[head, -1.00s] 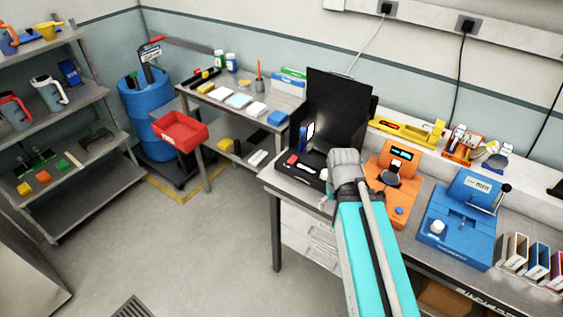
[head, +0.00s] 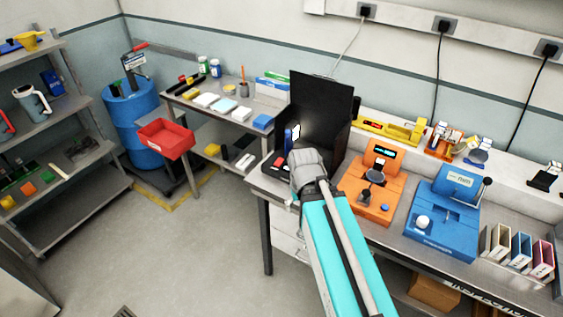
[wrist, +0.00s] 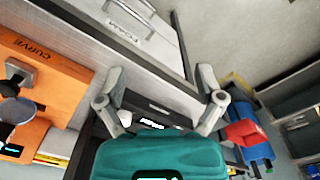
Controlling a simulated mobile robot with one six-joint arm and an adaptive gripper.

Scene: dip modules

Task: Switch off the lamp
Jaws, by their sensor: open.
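A black-walled booth (head: 322,100) stands on the bench, with a bright white lit patch (head: 296,131) inside; I take this to be the lamp, but cannot be sure. A red button (head: 279,161) shows on the black base at its front left. My grey wrist covers the rest of that base. My gripper (wrist: 161,76) is open and empty in the wrist view, its two fingers wide apart. A black panel with a small lit white label (wrist: 152,123) shows behind and between the fingers. In the head view the fingertips are mostly hidden, in front of the booth.
An orange device (head: 370,190) and a blue device (head: 440,225) stand right of my arm. The orange one, marked CURVE, also fills the left of the wrist view (wrist: 45,75). A red bin (head: 166,139) and a blue drum (head: 130,105) are left. Floor before the bench is clear.

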